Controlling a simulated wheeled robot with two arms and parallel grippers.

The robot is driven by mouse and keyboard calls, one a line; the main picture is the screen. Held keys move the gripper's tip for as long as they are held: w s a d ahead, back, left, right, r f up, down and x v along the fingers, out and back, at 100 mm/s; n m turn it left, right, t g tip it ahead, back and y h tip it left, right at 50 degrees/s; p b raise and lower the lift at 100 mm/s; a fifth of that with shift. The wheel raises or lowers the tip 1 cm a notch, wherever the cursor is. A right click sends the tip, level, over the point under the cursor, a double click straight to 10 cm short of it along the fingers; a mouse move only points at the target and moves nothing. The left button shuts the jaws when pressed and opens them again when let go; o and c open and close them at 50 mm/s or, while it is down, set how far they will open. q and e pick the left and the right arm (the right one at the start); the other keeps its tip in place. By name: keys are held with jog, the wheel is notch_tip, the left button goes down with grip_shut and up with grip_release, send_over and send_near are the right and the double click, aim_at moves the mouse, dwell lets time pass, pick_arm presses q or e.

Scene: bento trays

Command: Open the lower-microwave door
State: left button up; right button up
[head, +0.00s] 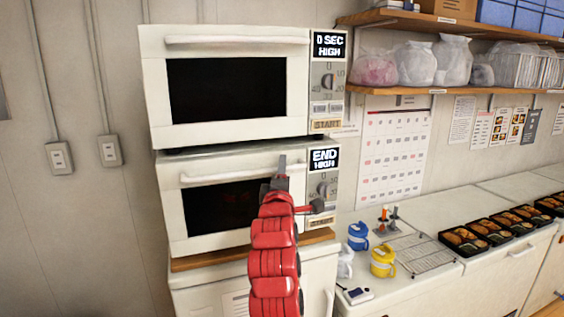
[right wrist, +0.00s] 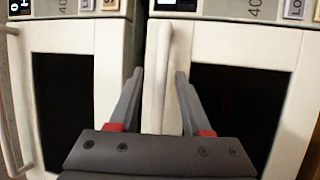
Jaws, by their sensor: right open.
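The lower microwave (head: 174,205) is white with a dark window, and its display reads END HIGH. Its door looks closed. A white bar handle (head: 220,175) runs along the top of the door. My red right arm reaches up to it, with the right gripper (head: 281,172) at the handle's right end. In the right wrist view the same handle (right wrist: 165,50) stands between the two open fingers of my right gripper (right wrist: 160,74). I cannot tell whether either finger touches it. My arm and gripper hide part of the door's right side. My left gripper is not in view.
The upper microwave (head: 153,85) sits directly above, closed. A wooden shelf (head: 460,91) with bags juts out at the right. The counter (head: 420,215) at right holds blue and yellow cups, a wire rack and several filled bento trays (head: 466,252).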

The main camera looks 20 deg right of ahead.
jog(key=shift+w+d, duration=0.2)
jog(key=shift+w, duration=0.4)
grip_shut()
dwell(1.1)
